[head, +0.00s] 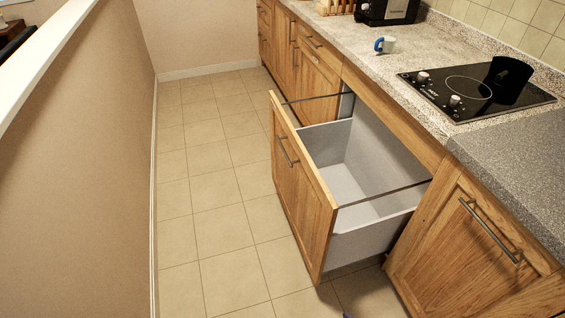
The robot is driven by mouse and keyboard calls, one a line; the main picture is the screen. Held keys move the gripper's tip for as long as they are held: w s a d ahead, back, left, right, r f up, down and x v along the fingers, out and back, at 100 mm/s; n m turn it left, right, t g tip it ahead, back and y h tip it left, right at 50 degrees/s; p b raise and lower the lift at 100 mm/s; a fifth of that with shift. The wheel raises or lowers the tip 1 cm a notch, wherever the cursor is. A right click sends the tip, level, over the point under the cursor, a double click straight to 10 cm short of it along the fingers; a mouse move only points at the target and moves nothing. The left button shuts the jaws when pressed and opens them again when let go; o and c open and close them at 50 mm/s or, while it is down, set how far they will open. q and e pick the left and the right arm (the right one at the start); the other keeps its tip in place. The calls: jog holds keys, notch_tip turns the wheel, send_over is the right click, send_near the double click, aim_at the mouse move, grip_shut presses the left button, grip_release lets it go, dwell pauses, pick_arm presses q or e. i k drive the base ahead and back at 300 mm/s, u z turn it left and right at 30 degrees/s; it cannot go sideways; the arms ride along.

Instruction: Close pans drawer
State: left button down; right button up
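The pans drawer (299,198) is pulled far out from the counter's base units into the aisle. Its wooden front faces left and carries a dark bar handle (286,151). The grey inside (350,185) looks empty, with thin metal rails along the top of its sides. Neither of my grippers can be made out; only a tiny bluish bit shows at the bottom edge, and I cannot tell what it is.
The worktop above holds a black hob (475,88), a dark pot (509,80), a blue-and-white mug (386,45) and a black appliance (388,11). A closed cupboard door (470,250) stands at right. Tiled floor (215,200) lies clear between drawer and left wall (85,170).

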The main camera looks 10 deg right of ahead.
aim_at(348, 189)
jog(key=z, duration=0.5)
jog(key=i, duration=0.8)
jog(key=z, duration=0.85)
